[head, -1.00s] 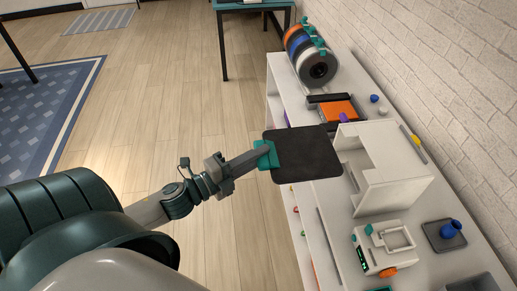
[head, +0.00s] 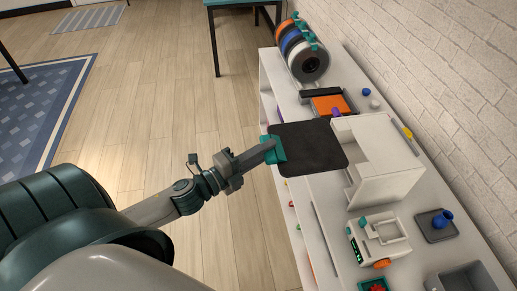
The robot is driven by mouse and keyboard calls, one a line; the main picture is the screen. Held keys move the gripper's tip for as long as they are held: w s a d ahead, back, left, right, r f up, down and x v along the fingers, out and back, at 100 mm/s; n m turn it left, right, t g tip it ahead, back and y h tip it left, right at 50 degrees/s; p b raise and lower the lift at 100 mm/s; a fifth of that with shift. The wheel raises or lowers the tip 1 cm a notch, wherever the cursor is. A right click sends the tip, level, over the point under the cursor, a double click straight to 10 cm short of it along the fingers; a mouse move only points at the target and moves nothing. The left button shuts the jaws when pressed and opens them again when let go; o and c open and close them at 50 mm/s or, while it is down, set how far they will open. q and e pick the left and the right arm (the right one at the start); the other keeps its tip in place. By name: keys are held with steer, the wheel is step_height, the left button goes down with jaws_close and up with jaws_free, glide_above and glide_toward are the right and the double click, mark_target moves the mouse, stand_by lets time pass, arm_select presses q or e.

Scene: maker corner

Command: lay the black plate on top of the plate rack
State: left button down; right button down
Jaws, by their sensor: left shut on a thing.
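The black plate (head: 310,148) is a flat dark square with a teal tab (head: 277,150) on its left edge. My left gripper (head: 268,151) is shut on that tab and holds the plate roughly level, apparently above the white shelf top. The plate overlaps the left side of a white box in the picture. What looks like the plate rack (head: 308,96), a low black frame with an orange plate (head: 330,105) on it, stands just beyond the black plate. Its near part is partly hidden. My right gripper is not in view.
The open white box (head: 390,172) stands right of the plate. Spools (head: 311,65) stand at the far end of the shelf unit. A white device (head: 378,241), a blue vase on a dark tray (head: 437,231) and a grey bin (head: 470,281) are nearer. A brick wall bounds the right.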

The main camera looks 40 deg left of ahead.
mark_target(324, 143)
arm_select(q)
steer(key=shift+w+d+r+p, duration=0.1)
steer(key=shift+w+d+p, duration=0.35)
steer(key=shift+w+d, duration=1)
steer(key=shift+w+d+p, duration=0.5)
steer(key=shift+w+d, duration=1.8)
steer(key=shift+w, duration=0.05)
steer(key=shift+w+d, duration=2.1)
steer(key=shift+d, duration=0.05)
steer(key=w+d+f+b, duration=0.2)
steer(key=w+d, duration=0.2)
steer(key=shift+f, duration=0.35)
steer(key=shift+c, duration=2)
jaws_free()
steer(key=shift+f, duration=0.15)
steer(key=shift+f+b, duration=0.45)
steer(key=shift+b, duration=0.05)
